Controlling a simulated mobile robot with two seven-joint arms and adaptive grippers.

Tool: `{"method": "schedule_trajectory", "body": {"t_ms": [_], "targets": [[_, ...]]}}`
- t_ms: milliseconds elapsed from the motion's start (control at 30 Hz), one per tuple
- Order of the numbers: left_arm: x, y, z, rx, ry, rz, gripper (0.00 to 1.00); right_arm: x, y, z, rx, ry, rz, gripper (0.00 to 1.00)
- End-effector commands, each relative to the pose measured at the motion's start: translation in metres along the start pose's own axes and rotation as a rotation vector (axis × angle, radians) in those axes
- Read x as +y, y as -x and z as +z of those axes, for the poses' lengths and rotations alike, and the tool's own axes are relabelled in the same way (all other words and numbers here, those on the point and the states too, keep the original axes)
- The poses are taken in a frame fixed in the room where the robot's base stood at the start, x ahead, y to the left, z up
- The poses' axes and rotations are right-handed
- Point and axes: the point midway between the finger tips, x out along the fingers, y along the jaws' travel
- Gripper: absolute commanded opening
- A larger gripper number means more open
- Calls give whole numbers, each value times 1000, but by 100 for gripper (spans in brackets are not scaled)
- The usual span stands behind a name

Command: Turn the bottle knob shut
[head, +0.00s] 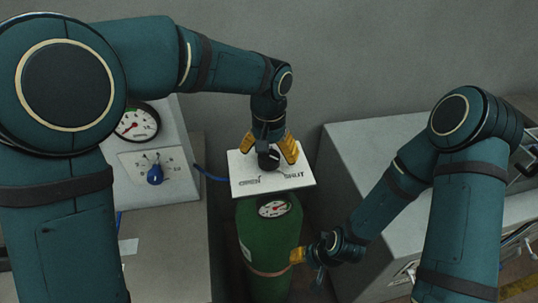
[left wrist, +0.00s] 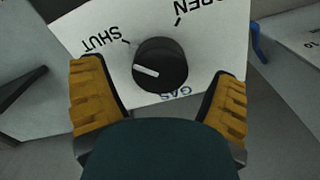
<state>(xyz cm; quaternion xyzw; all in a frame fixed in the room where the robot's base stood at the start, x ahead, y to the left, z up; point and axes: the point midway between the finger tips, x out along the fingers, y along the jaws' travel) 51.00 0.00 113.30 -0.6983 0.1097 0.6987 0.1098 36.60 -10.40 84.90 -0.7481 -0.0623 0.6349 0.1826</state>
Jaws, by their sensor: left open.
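The black round bottle knob (head: 268,159) sits on a white plate (head: 240,185) marked OPEN and SHUT, above the green gas bottle (head: 258,240). In the left wrist view, the knob (left wrist: 168,50) has a white line pointing left, on the SHUT side and a little below the SHUT tick. My left gripper (head: 268,148) is open at the knob. Its orange fingers stand either side of the knob's near edge in the wrist view (left wrist: 160,100), with gaps. My right gripper (head: 299,257) is beside the bottle; its opening is hard to see.
A grey panel with a dial gauge (head: 137,123) and a blue knob (head: 155,174) stands at the left. A grey box (head: 365,140) stands at the right.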

Motion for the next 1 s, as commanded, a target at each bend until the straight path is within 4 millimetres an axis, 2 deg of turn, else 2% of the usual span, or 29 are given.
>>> {"method": "schedule_trajectory", "body": {"t_ms": [300,500,700,1000], "targets": [[0,64,0,5,0,2,87,0,0,0,0,0,0,47],[0,95,0,4,0,1,87,0,0,0,0,0,0,47],[0,107,0,2,0,0,87,0,0,0,0,0,0,47],[0,107,0,1,0,0,87,0,0,0,0,0,0,47]]}}
